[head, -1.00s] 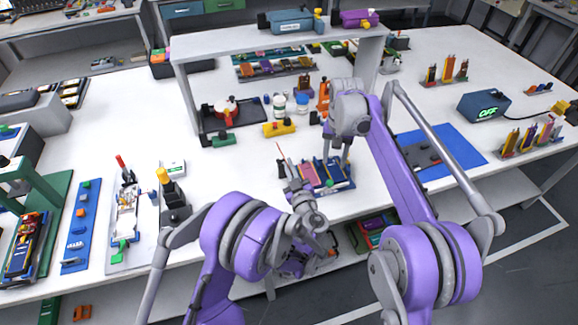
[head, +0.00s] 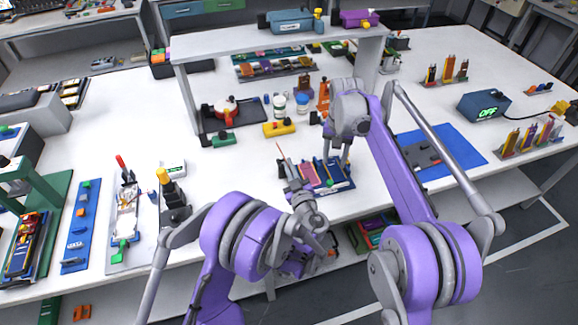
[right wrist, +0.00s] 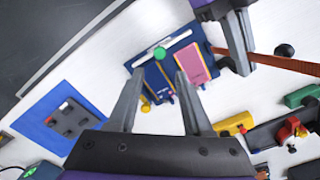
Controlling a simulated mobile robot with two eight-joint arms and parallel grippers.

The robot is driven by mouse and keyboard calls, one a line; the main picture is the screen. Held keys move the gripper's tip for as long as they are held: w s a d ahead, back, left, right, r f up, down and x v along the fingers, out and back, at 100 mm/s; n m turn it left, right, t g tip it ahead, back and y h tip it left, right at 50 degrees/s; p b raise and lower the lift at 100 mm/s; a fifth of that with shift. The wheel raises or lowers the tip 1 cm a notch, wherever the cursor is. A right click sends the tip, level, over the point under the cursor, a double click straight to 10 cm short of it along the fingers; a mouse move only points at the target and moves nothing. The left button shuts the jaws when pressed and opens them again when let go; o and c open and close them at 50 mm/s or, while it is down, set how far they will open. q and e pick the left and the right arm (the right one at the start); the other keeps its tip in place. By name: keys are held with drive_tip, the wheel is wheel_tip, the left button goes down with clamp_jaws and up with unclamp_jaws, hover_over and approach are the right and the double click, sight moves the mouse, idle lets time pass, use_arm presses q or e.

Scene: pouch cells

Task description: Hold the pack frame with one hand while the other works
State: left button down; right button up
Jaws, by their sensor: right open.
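The pack frame (head: 349,183) is a dark blue tray near the front edge of the table. It holds a pink pouch cell (head: 309,176) and shows yellow and green parts in the right wrist view (right wrist: 143,72). My left gripper (head: 290,180) is at the frame's left side. In the right wrist view it (right wrist: 238,60) is close beside the pink cell's end of the frame; its grip on the frame is unclear.
A thin reddish-brown strip (right wrist: 282,63) is beside my left gripper. A blue mat (head: 455,148) with a dark grey plate lies right of the frame. A yellow block (head: 279,128), white jars (head: 279,104) and a raised shelf (head: 280,43) stand behind.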

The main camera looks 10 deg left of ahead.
sight(330, 181)
drive_tip(key=shift+c, duration=0.3)
drive_tip(key=shift+s+d, duration=0.1)
drive_tip(key=shift+s, duration=0.05)
drive_tip(key=shift+c, duration=1.1)
drive_tip(key=s, duration=0.1)
drive_tip(key=s+d+f+n, duration=0.1)
drive_tip(key=shift+s+d+f, duration=0.1)
drive_tip(key=shift+s+d, duration=0.1)
drive_tip(key=shift+s, duration=0.15)
clamp_jaws()
drive_tip(key=shift+f, duration=4.55)
drive_tip(key=shift+w, duration=0.1)
drive_tip(key=shift+w+a, duration=0.4)
drive_tip(key=shift+w, duration=0.35)
drive_tip(key=shift+w+a, duration=0.4)
drive_tip(key=shift+w, duration=0.35)
wheel_tip(330, 181, up, 6)
drive_tip(key=s, duration=0.1)
drive_tip(key=shift+s+d, duration=0.25)
drive_tip(key=shift+d, duration=0.1)
